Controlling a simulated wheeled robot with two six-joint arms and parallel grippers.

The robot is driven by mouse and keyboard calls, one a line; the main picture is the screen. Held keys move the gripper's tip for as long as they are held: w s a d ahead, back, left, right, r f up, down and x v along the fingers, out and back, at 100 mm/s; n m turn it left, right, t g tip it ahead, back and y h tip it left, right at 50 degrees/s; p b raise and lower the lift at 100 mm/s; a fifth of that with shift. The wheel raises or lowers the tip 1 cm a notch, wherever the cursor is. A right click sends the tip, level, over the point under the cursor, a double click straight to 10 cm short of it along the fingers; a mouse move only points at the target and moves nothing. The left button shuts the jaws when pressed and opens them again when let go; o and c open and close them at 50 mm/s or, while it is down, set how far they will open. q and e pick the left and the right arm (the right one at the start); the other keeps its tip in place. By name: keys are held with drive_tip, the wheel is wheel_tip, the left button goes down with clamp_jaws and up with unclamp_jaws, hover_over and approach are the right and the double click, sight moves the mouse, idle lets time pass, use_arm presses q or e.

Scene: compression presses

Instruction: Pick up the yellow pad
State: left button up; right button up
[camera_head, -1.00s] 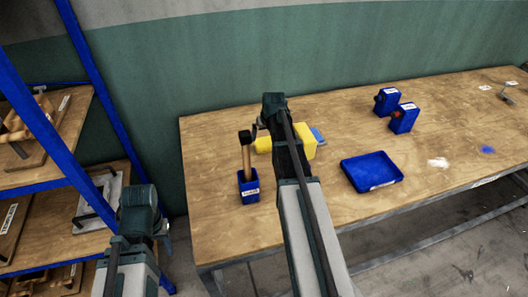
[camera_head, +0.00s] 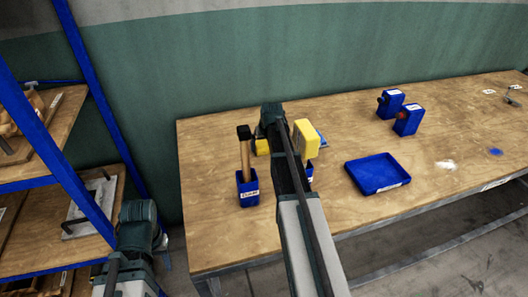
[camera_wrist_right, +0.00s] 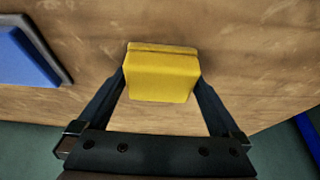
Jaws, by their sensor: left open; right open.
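Yellow shows on both sides of my right forearm in the head view: a yellow pad (camera_head: 305,139) looks tilted up on the right, and a yellow part (camera_head: 262,146) shows on the left. The arm hides what lies between. My right gripper (camera_head: 271,118) reaches over the table there. In the right wrist view, a yellow pad (camera_wrist_right: 161,75) sits between the two open fingers, close to both; I cannot tell whether they touch it. My left gripper (camera_head: 138,222) is open at the lower left, away from the table, by the shelf.
A blue holder (camera_head: 248,190) with a wooden-handled tool stands left of my right arm. A blue tray (camera_head: 378,174) and two blue boxes (camera_head: 408,120) lie to the right. A blue piece (camera_wrist_right: 22,57) is beside the pad in the wrist view. Blue-framed shelves (camera_head: 85,105) stand left.

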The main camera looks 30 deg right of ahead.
sight(264, 143)
drive_tip(key=shift+r, duration=0.1)
drive_tip(key=shift+c, duration=0.3)
drive_tip(key=c, duration=0.9)
wheel_tip(264, 143, up, 10)
drive_tip(key=p, duration=1)
